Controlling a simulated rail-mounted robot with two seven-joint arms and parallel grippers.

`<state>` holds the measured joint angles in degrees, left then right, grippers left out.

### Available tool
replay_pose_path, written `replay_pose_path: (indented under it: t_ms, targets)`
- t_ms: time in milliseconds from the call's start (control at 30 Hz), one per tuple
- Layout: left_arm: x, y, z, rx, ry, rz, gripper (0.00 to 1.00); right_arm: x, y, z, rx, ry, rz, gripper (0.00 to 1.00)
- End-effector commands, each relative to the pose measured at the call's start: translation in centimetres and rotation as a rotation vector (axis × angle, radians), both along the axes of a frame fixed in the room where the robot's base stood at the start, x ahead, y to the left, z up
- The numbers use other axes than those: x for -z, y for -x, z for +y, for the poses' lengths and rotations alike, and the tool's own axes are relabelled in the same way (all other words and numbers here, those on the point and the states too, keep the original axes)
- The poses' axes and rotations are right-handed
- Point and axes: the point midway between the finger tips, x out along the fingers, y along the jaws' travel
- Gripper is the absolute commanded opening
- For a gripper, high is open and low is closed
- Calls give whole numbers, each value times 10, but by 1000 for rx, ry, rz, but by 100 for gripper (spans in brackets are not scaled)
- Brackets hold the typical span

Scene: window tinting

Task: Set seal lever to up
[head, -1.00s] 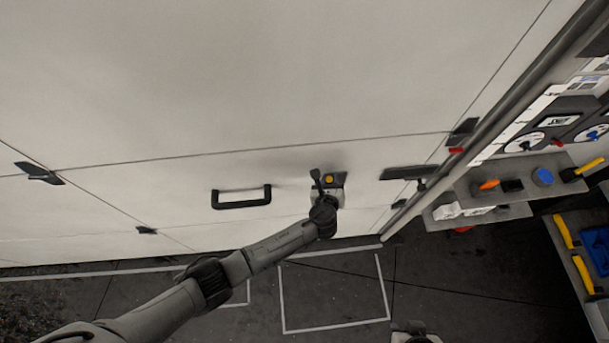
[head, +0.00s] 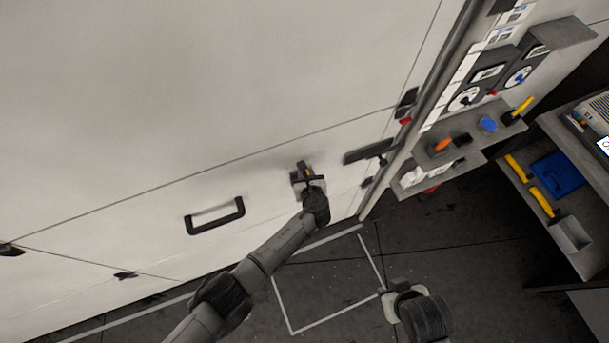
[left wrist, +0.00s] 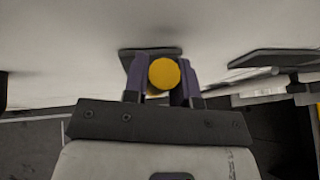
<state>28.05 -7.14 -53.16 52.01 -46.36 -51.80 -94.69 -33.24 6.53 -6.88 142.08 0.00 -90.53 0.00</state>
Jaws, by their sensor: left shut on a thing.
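The seal lever shows a round yellow knob (left wrist: 164,74) in the left wrist view, in front of a dark mounting plate (left wrist: 135,53) on the pale wall. The lever's shaft and exact angle are hidden. My right gripper (head: 402,288) is low in the head view, away from the wall; its fingers cannot be made out.
A dark pull handle (head: 215,216) is left of the lever on the wall. A dark bracket (head: 367,152) sticks out to the right. Shelves (head: 455,150) with tools and a bench (head: 560,215) stand at the right. The dark floor (head: 330,285) below is open.

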Motion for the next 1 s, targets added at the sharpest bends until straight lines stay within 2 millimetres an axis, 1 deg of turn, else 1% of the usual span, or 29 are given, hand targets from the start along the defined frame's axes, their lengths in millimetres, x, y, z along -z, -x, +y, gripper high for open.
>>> replay_pose_path:
  t_ms: [67, 100, 333, 367, 600, 733, 867, 1000]
  targets:
    - [1, 0, 0, 3, -6, 1, 0, 0, 0, 0, 0, 0, 0, 43]
    - [1, 0, 0, 3, -6, 2, 27, 0, 0, 0, 0, 0, 1, 43]
    - [1, 0, 0, 3, -3, 1, 49, 1, 0, -2, -3, 6, 1, 43]
    - [1, 0, 0, 3, -3, 1, 51, 1, 0, -2, -4, 6, 1, 43]
    - [0, 1, 0, 2, -1, 1, 51, 0, 0, -3, -7, 11, 0, 43]
    - [-3, 7, -1, 2, -1, 1, 51, -2, 0, -3, -7, 11, 0, 43]
    - [-11, 21, -3, 2, 2, 1, 51, -7, 0, -3, -6, 10, 1, 43]
    - [-21, 42, -6, 3, 2, 2, 51, -10, 0, -2, -5, 7, 0, 43]
